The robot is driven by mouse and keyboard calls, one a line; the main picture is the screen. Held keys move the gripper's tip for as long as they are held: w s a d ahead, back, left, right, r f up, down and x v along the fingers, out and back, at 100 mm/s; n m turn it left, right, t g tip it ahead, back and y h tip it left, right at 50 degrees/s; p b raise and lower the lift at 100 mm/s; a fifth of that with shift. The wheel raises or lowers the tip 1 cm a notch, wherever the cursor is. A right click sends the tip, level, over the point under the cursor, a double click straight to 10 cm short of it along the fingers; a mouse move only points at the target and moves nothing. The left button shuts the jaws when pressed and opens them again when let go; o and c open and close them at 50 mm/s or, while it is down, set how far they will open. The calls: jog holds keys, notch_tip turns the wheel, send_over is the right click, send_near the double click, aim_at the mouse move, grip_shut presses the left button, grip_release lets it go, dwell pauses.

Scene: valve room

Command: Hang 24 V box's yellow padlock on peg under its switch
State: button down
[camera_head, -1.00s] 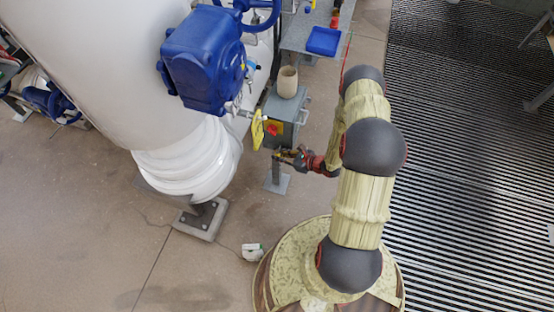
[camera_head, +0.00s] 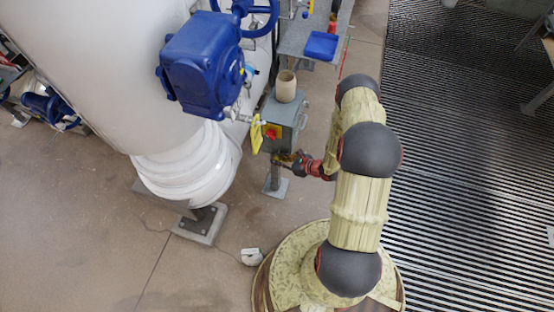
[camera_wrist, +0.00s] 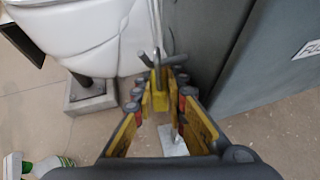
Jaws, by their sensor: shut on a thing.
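The grey switch box (camera_head: 283,125) stands on a post beside the white pipe, with a red switch (camera_head: 271,131) on a yellow plate on its front. My gripper (camera_head: 286,158) is just below the box front. In the wrist view, my gripper (camera_wrist: 163,100) is shut on the yellow padlock (camera_wrist: 160,99), whose shackle points up. Grey metal rods (camera_wrist: 150,59) cross close by the shackle; I cannot tell whether the shackle is around or beside one. The grey box side (camera_wrist: 205,45) is right of the fingers.
A yellow tag (camera_head: 256,133) hangs left of the switch. A beige cup (camera_head: 286,86) stands on the box. The blue valve actuator (camera_head: 203,75) is at upper left. A blue tray (camera_head: 320,46) lies on a bench behind. A white bottle (camera_head: 251,257) is on the floor.

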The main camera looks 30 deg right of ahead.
jog(key=shift+w+d, duration=0.3)
jog(key=shift+d, duration=0.15)
jog(key=c, duration=1.7)
grip_release()
jog(key=v, duration=1.2)
jog(key=shift+s+a, duration=0.25)
jog(key=shift+s, duration=0.05)
jog(key=shift+f, duration=0.1)
